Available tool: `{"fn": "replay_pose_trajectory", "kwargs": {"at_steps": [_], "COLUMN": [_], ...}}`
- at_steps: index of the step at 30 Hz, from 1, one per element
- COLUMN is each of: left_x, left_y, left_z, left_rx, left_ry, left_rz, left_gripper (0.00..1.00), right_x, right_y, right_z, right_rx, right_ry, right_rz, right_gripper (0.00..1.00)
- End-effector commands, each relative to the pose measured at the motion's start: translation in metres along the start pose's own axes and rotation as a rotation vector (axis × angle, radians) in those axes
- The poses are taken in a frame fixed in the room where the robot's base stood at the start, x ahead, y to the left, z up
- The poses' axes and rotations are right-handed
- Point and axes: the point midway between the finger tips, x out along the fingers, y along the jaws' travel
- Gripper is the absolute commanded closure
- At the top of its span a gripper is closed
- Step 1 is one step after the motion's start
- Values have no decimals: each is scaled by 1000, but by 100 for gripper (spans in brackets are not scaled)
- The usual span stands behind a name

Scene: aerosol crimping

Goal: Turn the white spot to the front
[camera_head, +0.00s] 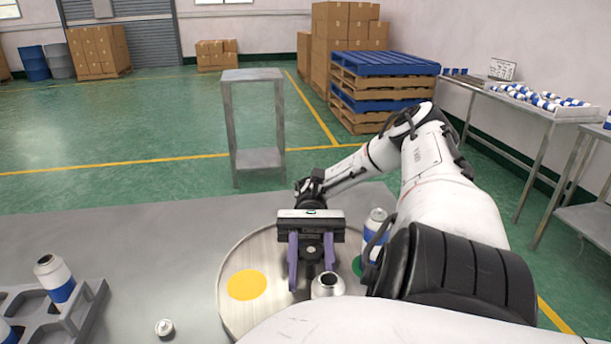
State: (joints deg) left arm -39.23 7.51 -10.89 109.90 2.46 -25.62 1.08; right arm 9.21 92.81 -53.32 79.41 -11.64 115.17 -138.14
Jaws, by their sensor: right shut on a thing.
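A round metal turntable (236,312) lies on the grey table. A yellow spot (246,285) shows on its left and part of a green spot (358,266) on its right. No white spot is visible; my arm and gripper hide part of the disc. My right gripper (311,282) points down over the middle, its purple fingers shut around a dark centre post (311,268), whose lower part is hard to see. An open-topped can (327,285) stands in front of the fingers. A blue-and-white can (375,232) stands at the right. My left gripper is out of view.
A grey rack (85,318) with cans (54,279) stands at the left. A small white cap (164,328) lies between the rack and the turntable. The table's far left is clear. A metal stand (255,120) rises beyond the table.

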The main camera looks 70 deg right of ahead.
Motion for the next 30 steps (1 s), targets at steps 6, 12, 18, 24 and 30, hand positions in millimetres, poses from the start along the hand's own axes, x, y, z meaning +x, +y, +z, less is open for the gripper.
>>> {"fn": "replay_pose_trajectory", "kwargs": {"at_steps": [6, 12, 18, 24, 30], "left_x": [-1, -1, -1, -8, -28], "left_y": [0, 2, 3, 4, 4], "left_z": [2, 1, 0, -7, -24], "left_rx": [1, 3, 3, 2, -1], "left_ry": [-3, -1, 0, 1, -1], "left_rz": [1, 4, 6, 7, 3], "left_gripper": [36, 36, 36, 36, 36], "right_x": [-1, 0, 0, 0, 0], "right_y": [0, 0, 0, 0, 1], "right_z": [0, 0, 0, 14, 55], "right_rx": [-1, -1, 0, 1, 4], "right_ry": [2, 2, 1, 2, 2], "right_rz": [-1, -1, 0, 0, 0], "right_gripper": [100, 46, 46, 46, 46]}}
